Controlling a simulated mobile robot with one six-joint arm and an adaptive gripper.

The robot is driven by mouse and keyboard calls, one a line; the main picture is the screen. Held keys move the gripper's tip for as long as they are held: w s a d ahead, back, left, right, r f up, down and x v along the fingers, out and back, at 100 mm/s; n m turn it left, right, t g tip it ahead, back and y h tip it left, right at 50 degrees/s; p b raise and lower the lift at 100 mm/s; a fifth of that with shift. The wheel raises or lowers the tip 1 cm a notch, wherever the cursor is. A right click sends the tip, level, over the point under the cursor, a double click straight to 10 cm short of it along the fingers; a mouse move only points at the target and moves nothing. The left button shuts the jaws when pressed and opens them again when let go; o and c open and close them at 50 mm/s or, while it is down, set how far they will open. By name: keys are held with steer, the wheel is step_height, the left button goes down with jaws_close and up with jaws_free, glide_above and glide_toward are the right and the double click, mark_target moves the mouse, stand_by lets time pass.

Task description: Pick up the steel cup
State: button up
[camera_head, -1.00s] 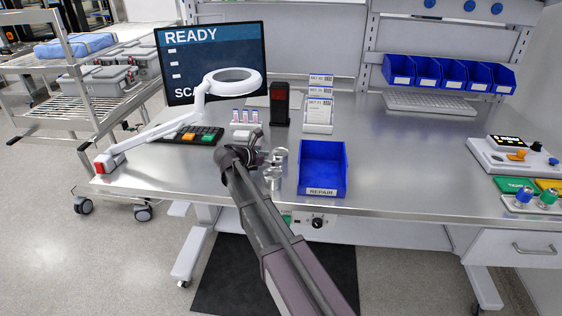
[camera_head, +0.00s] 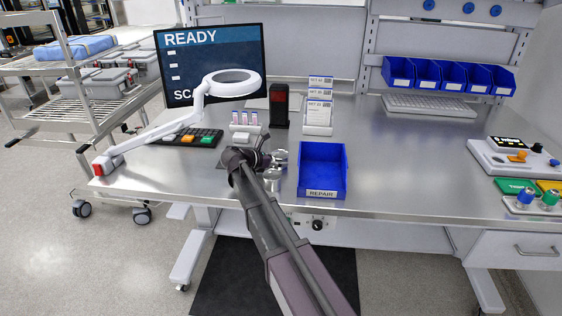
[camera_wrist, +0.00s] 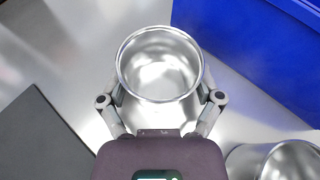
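In the wrist view a shiny round steel cup (camera_wrist: 160,65) stands upright, with its open mouth towards the camera. My gripper (camera_wrist: 161,99) has one finger on each side of this cup, spread wide about its near part. I cannot tell for sure whether the fingers touch its wall. A second steel cup (camera_wrist: 285,162) is partly in view at the lower right, outside the fingers. In the head view my gripper (camera_head: 262,153) is over the bench beside the steel cups (camera_head: 280,157), and my arm hides part of them.
The blue REPAIR bin (camera_head: 322,170) stands close on the right of the cups; its wall also shows in the wrist view (camera_wrist: 260,45). Small vials (camera_head: 244,118), a black device (camera_head: 279,106) and a magnifier lamp (camera_head: 197,110) stand behind and left.

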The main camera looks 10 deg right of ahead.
steer(key=c, duration=0.4)
steer(key=shift+r, duration=0.2)
step_height(320, 180, up, 10)
steer(key=p, duration=1)
steer(key=shift+f, duration=0.2)
steer(key=shift+d, duration=0.1)
stand_by(0.5)
